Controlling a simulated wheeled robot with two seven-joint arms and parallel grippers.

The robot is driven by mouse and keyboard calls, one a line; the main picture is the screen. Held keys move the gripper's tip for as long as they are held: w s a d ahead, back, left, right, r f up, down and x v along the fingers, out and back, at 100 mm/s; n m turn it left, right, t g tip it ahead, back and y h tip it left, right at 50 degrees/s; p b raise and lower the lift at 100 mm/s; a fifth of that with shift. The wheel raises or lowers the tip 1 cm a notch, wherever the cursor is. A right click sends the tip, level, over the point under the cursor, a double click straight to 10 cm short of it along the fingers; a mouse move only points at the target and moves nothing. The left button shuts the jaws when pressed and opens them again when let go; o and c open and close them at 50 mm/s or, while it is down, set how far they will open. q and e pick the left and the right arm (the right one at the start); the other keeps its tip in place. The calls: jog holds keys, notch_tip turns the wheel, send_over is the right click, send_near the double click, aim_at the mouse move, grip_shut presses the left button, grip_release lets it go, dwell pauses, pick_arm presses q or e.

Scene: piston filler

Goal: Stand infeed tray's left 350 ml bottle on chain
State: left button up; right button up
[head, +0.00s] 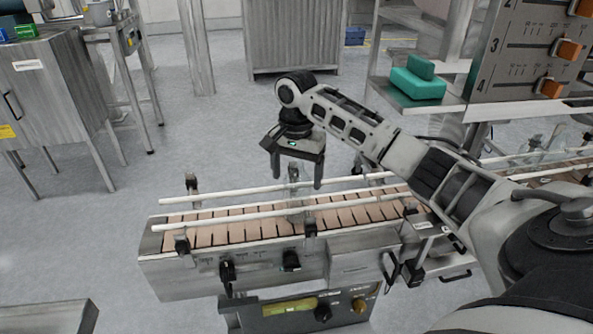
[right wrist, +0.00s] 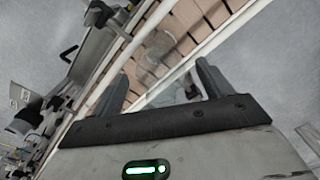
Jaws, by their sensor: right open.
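My right gripper (head: 297,179) is open above the left part of the conveyor chain (head: 236,231), fingers pointing down. A clear bottle (head: 295,205) stands upright on the chain between the white guide rails, just below the fingers. In the right wrist view the see-through bottle (right wrist: 155,58) shows on the chain (right wrist: 112,62), beyond the gap between the open fingers (right wrist: 163,86); no finger clearly touches it. More clear bottles (head: 556,142) show faintly at the right, behind my arm. My left gripper is out of view.
White guide rails (head: 190,212) run along both sides of the chain. A control box with knobs (head: 300,308) sits at the conveyor's front. A grey tray-like edge (head: 45,317) shows at lower left. Teal blocks (head: 418,82) lie on a shelf at upper right. Floor left of the conveyor is clear.

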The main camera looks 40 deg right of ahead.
notch_tip(320, 180, up, 12)
jog(key=shift+r, duration=0.15)
dwell(0.4)
dwell(0.5)
